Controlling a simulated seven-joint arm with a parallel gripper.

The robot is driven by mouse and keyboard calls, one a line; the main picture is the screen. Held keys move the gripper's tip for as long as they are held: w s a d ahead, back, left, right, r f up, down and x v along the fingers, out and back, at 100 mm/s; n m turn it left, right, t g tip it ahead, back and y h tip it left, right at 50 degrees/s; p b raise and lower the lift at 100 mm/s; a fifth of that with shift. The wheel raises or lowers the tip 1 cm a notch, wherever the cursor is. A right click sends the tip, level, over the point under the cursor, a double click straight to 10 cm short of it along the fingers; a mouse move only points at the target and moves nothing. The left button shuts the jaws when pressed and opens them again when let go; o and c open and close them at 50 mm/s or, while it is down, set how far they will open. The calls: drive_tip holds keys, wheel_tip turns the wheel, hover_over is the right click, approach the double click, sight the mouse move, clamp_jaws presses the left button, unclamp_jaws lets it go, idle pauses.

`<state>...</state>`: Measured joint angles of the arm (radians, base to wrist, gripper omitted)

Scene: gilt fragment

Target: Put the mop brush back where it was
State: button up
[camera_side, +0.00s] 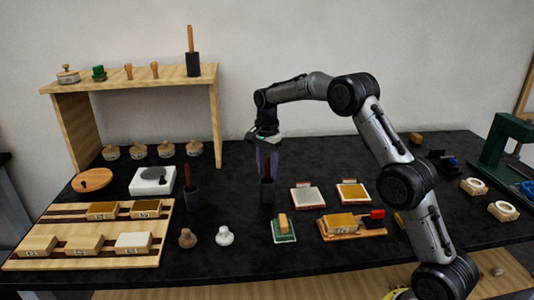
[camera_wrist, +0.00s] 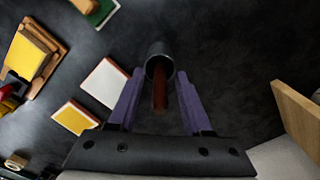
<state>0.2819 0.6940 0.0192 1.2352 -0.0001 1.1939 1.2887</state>
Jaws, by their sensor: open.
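A brown-handled brush (camera_wrist: 160,92) stands in a dark cup (camera_side: 267,193) on the black table, below my gripper (camera_side: 267,172). In the wrist view the handle lies between my two purple fingers, with a gap on either side, and the dark cup (camera_wrist: 159,52) is just beyond the fingertips. My gripper is open. The brush's bristle end is hidden in the cup. Two similar handles stand in dark holders: one (camera_side: 188,177) on the table to the left, one (camera_side: 190,38) on the wooden shelf. I cannot tell by looks which is the mop brush.
A wooden shelf (camera_side: 150,80) stands at the back left. A striped rack (camera_side: 60,222) with several blocks lies front left. Two small knobbed pieces, a green pad (camera_side: 284,236) and several framed pads are near the cup. A green press (camera_side: 505,145) stands far right.

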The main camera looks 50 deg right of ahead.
wheel_tip(320, 180, up, 11)
drive_tip(key=shift+r, duration=0.2)
drive_tip(key=s+a+r+n+t, duration=0.1)
drive_tip(key=s+a+r+n, duration=0.35)
drive_tip(key=s, duration=0.35)
drive_tip(key=s+a+r+n+t, duration=0.2)
drive_tip(key=s+a+r+n, duration=0.25)
drive_tip(key=s, duration=0.25)
drive_tip(key=s+a+f+n+t, duration=0.1)
drive_tip(key=s+a+f+n, duration=0.1)
drive_tip(key=s, duration=0.5)
drive_tip(key=s+a+f+n, duration=0.2)
drive_tip(key=s+f+n, duration=0.2)
drive_tip(key=s, duration=0.2)
drive_tip(key=s+a+f+n+t, duration=0.1)
drive_tip(key=s+a+f+n, duration=0.1)
drive_tip(key=s, duration=0.5)
drive_tip(key=shift+s+f+n+t, duration=0.3)
drive_tip(key=shift+f+n, duration=0.2)
drive_tip(key=shift+f, duration=0.25)
